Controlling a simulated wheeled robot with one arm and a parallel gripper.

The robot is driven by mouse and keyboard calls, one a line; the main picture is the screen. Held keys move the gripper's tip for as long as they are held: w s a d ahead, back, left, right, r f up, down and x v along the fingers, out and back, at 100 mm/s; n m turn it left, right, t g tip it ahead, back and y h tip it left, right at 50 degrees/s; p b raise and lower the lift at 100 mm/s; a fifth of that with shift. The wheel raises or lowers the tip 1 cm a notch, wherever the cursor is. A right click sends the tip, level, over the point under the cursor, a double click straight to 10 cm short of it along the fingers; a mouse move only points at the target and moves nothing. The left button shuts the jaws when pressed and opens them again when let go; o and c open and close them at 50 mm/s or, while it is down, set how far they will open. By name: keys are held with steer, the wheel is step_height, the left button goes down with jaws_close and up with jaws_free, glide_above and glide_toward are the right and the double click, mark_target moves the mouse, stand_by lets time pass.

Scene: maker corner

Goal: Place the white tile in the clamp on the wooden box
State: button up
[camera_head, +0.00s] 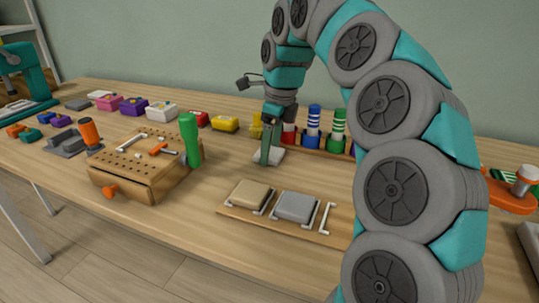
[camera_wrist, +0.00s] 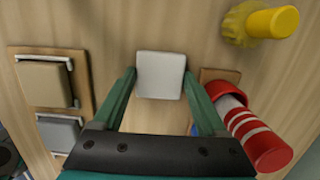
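The white tile (camera_wrist: 161,75) lies on the table between my gripper's fingers in the wrist view. Its pale edge also shows at the fingertips in the head view (camera_head: 276,155). My gripper (camera_wrist: 161,80) points down with one finger on each side of the tile. The fingers stand apart with little or no gap to the tile; firm contact is not clear. The wooden box (camera_head: 129,182) stands to the left in the head view, with a holed top and an orange front knob. The clamp (camera_head: 158,149) on its top appears to have an orange piece beside pale bars.
A green cylinder (camera_head: 190,140) stands at the box's right corner. A wooden holder with a tan tile (camera_head: 250,193) and a grey tile (camera_head: 296,206) lies in front. Red, blue and green striped cylinders (camera_head: 313,125) stand behind my gripper. Several coloured blocks line the back.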

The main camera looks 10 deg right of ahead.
mark_target(271, 152)
steer(key=c, duration=0.8)
steer(key=shift+r, duration=0.15)
steer(key=shift+r+b, duration=0.3)
steer(key=shift+r, duration=1.3)
steer(key=s+a, duration=0.1)
steer(key=s, duration=0.3)
steer(key=s+a+r+b, duration=0.1)
steer(key=s, duration=0.4)
steer(key=s+a+b, duration=0.1)
steer(key=s, duration=0.3)
steer(key=shift+s+a+r, duration=0.15)
steer(key=shift+s+a, duration=0.1)
steer(key=shift+s, duration=0.15)
steer(key=shift+s+a, duration=0.25)
steer(key=shift+s, duration=0.55)
steer(key=shift+s+a+r, duration=0.1)
